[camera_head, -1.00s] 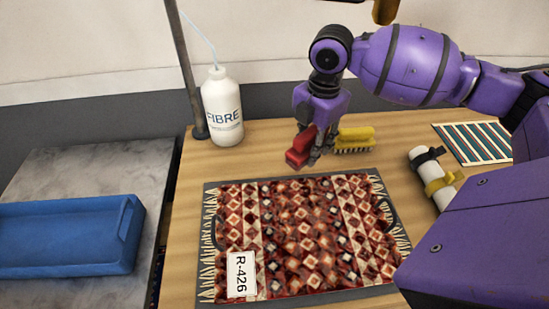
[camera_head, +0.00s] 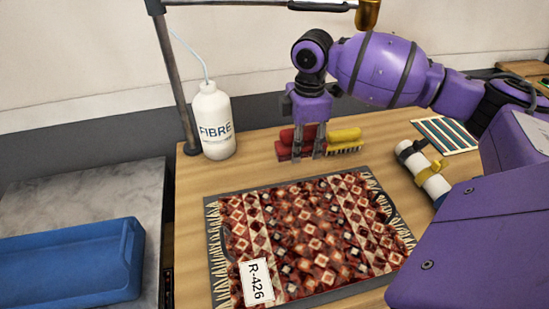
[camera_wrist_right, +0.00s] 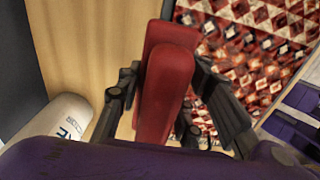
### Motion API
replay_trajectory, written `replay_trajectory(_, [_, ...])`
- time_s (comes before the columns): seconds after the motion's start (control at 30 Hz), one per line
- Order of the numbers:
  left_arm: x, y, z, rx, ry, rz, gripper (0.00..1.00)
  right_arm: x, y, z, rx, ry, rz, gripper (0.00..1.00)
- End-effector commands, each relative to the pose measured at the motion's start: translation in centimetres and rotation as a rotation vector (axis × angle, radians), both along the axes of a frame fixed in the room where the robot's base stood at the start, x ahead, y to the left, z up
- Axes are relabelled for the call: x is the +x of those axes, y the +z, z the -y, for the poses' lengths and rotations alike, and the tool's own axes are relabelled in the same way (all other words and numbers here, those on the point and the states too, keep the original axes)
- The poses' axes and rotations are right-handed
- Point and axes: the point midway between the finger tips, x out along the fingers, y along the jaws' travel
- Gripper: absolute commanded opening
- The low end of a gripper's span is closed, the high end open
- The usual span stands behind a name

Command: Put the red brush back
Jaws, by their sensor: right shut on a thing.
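The red brush (camera_head: 285,145) is at the back of the wooden table, left of the yellow brush (camera_head: 346,136). My right gripper (camera_head: 304,155) is shut on the red brush from above. The right wrist view shows the red brush (camera_wrist_right: 166,90) between the two dark fingers (camera_wrist_right: 160,105). In the head view the brush looks at or just above the table top; I cannot tell whether it touches. The gripper's fingers hide part of it. My left gripper is out of view.
A patterned rug (camera_head: 300,235) tagged R-426 lies on a dark mat in front. A white FIBRE bottle (camera_head: 212,125) and a pole stand at the left. A blue tray (camera_head: 70,268) is on the grey slab. A white roll with straps (camera_head: 425,170) and a striped mat (camera_head: 446,135) are at right.

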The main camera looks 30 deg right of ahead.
Motion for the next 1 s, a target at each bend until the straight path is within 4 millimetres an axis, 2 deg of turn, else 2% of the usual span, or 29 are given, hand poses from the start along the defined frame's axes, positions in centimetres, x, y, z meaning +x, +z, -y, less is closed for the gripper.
replay_trajectory(0.03, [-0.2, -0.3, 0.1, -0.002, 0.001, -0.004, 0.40, 1.5, -0.8, -0.5, 0.004, 0.001, 0.000, 0.06])
replay_trajectory(0.23, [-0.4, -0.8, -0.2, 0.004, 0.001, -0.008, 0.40, 6.3, -3.0, -1.4, 0.002, 0.002, 0.000, 0.06])
replay_trajectory(0.4, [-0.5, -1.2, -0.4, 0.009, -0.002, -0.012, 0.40, 8.7, -6.3, -1.8, 0.001, 0.002, -0.002, 0.06])
replay_trajectory(0.73, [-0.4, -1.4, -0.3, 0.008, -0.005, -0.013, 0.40, 10.7, -8.5, -2.1, 0.000, 0.004, 0.003, 0.06])
replay_trajectory(0.9, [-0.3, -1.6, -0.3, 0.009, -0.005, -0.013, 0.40, 10.7, -11.0, -2.0, 0.000, 0.003, -0.001, 0.06])
replay_trajectory(1.0, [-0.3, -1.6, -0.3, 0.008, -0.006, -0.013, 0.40, 10.7, -11.5, -2.0, 0.000, 0.004, 0.003, 0.06])
